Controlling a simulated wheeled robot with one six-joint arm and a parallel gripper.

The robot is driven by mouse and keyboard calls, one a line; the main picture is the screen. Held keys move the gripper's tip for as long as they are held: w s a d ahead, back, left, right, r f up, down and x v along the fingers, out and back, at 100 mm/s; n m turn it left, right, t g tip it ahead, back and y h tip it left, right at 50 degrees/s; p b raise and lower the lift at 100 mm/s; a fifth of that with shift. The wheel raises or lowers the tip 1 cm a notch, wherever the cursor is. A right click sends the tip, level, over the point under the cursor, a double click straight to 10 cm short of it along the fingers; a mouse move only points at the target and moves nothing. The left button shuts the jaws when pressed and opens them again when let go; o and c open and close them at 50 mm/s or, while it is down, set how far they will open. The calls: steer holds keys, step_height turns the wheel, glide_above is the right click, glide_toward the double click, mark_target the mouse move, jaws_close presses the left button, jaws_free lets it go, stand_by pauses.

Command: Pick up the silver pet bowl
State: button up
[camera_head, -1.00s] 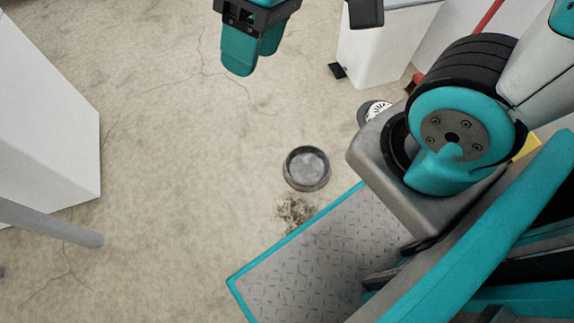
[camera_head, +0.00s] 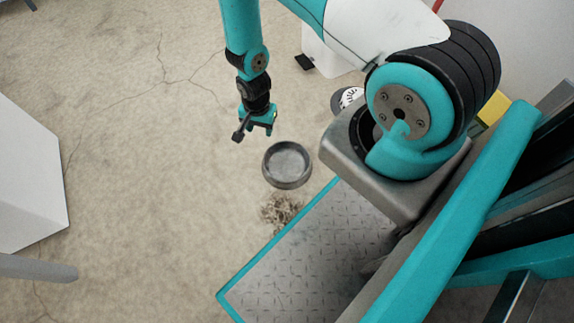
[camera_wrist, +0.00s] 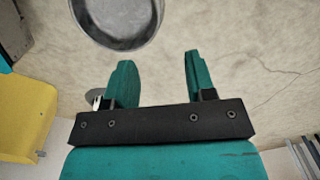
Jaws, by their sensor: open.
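The silver pet bowl (camera_head: 287,164) is a round, shallow grey dish standing upright on the floor, just beyond the edge of my platform. It looks empty. My gripper (camera_head: 257,128) is above the floor, up and to the left of the bowl in the head view. In the wrist view, my gripper (camera_wrist: 158,75) is open with two teal fingers and nothing between them. The bowl (camera_wrist: 117,18) shows there beyond the left finger, cut off by the top edge. The fingers do not touch it.
A small heap of dry strands (camera_head: 281,209) lies just below the bowl. A patterned round object (camera_head: 349,98) and a white block (camera_head: 325,52) are near the top. A white block (camera_head: 28,180) stands at left. The floor between is clear.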

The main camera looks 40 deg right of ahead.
mark_target(266, 155)
steer(key=f+b, duration=0.3)
steer(key=f, duration=0.3)
steer(key=f+b, duration=0.4)
steer(key=f, duration=0.3)
steer(key=shift+s+d, duration=0.15)
steer(key=shift+s, duration=0.05)
step_height(266, 155, down, 5)
steer(key=b, duration=0.4)
steer(key=shift+f+b, duration=0.15)
steer(key=shift+b, duration=0.15)
steer(key=shift+c, duration=0.4)
jaws_close()
